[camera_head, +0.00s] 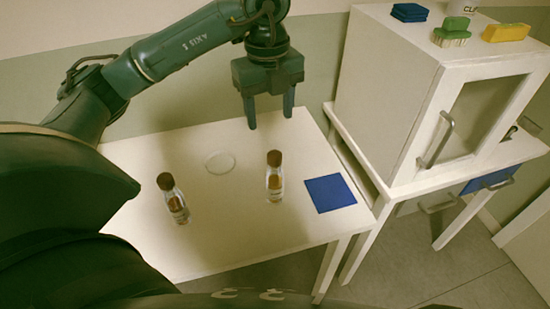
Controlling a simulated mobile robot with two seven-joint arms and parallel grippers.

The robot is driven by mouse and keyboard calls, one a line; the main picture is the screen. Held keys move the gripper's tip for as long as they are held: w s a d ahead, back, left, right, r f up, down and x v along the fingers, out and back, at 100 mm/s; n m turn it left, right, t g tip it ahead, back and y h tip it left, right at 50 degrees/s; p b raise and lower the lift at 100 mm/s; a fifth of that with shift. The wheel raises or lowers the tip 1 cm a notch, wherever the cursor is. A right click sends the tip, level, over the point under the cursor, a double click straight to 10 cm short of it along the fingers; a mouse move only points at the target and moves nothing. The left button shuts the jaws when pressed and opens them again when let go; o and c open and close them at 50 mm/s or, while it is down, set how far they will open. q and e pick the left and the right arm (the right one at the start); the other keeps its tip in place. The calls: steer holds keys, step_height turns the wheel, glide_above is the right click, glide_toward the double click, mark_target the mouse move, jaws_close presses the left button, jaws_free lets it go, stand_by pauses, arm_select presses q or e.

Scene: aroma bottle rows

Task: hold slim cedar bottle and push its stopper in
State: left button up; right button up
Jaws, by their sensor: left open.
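Two small clear bottles with brown tops and amber contents stand upright on the white table. One bottle (274,178) is right of the table's middle, near the blue square. The other bottle (174,199) is further left and nearer to me. I cannot tell from their look which is the slim cedar one; the tops seem seated on both. My left gripper (270,122) is open and empty, fingers pointing down, above the far part of the table and beyond the right bottle. It touches neither bottle. My right gripper is not in view.
A blue square mat (330,193) lies at the table's right edge. A pale round disc (220,163) lies between the bottles. A white cabinet (394,98) stands to the right, with a green brush (452,35) and a yellow block (506,33) on top. The table front is clear.

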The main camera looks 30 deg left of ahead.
arm_select(q)
glide_above(274, 154)
steer(key=f, duration=0.5)
steer(key=shift+s+a+f, duration=0.15)
steer(key=shift+s+f, duration=0.1)
steer(key=shift+s, duration=0.05)
steer(key=shift+w+d+f+p, duration=0.15)
steer(key=shift+f+p, duration=0.25)
steer(key=shift+f, duration=0.9)
steer(key=shift+w+d+f+p, duration=0.1)
steer(key=shift+f+p, duration=0.3)
steer(key=shift+f, duration=0.9)
steer(key=shift+c, duration=0.3)
steer(key=c, duration=1.1)
step_height(274, 154, up, 10)
steer(key=b, duration=0.1)
